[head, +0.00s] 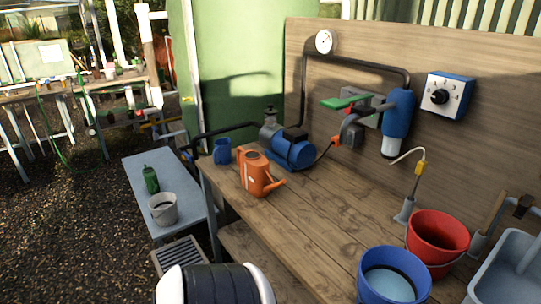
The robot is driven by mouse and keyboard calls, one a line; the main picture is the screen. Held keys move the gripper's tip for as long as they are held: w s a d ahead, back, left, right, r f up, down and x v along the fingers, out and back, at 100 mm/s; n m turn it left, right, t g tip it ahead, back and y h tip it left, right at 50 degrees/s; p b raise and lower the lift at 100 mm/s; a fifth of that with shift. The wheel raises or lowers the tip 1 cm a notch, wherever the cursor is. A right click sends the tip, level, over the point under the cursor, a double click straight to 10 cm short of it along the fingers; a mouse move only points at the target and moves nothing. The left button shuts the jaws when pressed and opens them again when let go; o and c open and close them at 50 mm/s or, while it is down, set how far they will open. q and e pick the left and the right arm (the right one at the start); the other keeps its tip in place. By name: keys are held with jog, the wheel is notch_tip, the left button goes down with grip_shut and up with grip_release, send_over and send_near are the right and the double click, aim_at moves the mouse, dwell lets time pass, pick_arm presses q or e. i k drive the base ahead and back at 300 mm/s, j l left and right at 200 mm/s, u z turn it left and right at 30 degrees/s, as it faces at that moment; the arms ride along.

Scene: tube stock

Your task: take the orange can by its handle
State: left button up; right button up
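The orange watering can (256,175) stands upright near the left end of the wooden bench. Its spout points right and slightly toward me, and its handle side faces left, toward the back. The handle is small in this view and its exact shape is hard to make out. Neither of my grippers is in view.
A blue jug (222,152) and a blue pump (292,151) stand close behind the can. The bench (315,215) is clear to its right, up to the red bucket (437,240) and blue bucket (391,284). A low grey table (179,181) stands left of the bench.

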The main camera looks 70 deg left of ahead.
aim_at(255, 167)
jog(key=u, duration=0.4)
jog(key=i+u, duration=0.15)
jog(key=u, duration=0.7)
jog(key=i+l+u, duration=0.1)
jog(key=u, duration=1.25)
jog(key=i+j+z, duration=0.1)
jog(key=z, duration=0.25)
jog(key=i+j+z, duration=0.1)
jog(key=j+z, duration=0.4)
jog(key=z, duration=0.2)
jog(key=i, duration=0.05)
